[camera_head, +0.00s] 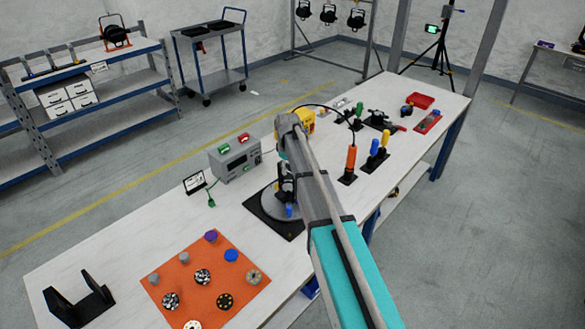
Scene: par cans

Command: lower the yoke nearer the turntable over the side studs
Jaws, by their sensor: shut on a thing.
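The turntable (266,203) is a grey disc on a black square base on the bench. My gripper (286,186) is over the turntable, dark and partly hidden by my arm. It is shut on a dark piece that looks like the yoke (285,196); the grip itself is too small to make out. A blue part (289,211) shows just below it. The side studs cannot be made out, nor whether the yoke touches them.
An orange mat (190,255) with several knobs and discs lies left of the turntable. A grey box unit (235,160) and a small display card (194,182) stand behind. White bench between is partly clear.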

